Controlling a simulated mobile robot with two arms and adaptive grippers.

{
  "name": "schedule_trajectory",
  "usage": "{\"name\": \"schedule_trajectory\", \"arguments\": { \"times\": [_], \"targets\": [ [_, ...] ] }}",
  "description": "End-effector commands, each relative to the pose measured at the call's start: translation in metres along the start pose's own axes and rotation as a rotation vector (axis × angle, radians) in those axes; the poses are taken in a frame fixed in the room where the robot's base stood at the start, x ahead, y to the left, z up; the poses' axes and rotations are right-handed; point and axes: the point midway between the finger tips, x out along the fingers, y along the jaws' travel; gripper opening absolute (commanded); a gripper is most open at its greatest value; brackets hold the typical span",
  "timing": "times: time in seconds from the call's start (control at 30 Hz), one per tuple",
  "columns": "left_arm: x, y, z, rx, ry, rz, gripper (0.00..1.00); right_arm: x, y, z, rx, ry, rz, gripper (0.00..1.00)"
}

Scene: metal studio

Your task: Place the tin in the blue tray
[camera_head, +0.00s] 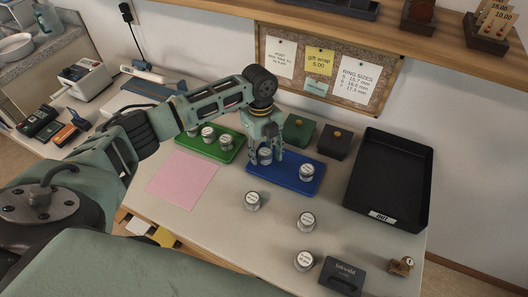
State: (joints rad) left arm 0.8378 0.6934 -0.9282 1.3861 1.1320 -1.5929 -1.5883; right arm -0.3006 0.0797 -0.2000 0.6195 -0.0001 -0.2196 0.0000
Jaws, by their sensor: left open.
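The blue tray (285,182) lies on the white table near its middle. One small round tin (265,156) with a white label is at the tray's left part, between the fingers of my left gripper (265,162). The gripper points down and is open around this tin; the fingers partly hide it. A second tin (306,173) stands at the tray's right end. Three more such tins stand on the bare table in front: one near tin (252,201), a middle tin (306,222) and a front tin (303,260). My right gripper is not in view.
A green tray (222,155) with several tins is left of the blue tray. A pink sheet (184,180) lies before it. Behind stand a green box (298,130) and a dark box (334,143). A black tray (393,170) is at right, with a dark block (341,277) in front.

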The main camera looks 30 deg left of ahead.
Motion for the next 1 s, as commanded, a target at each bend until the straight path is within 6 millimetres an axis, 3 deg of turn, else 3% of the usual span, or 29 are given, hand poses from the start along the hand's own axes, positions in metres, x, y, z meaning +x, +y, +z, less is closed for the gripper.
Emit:
{"name": "schedule_trajectory", "arguments": {
  "times": [0.4,0.6,1.0],
  "targets": [
    [-0.065,-0.001,0.001,0.000,0.000,-0.003,0.45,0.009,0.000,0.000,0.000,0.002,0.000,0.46],
    [-0.073,0.000,0.000,0.000,0.000,-0.001,0.45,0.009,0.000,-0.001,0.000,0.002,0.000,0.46],
    [-0.073,-0.001,0.000,0.000,0.001,-0.001,0.45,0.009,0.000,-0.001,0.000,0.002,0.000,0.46]
  ]
}}
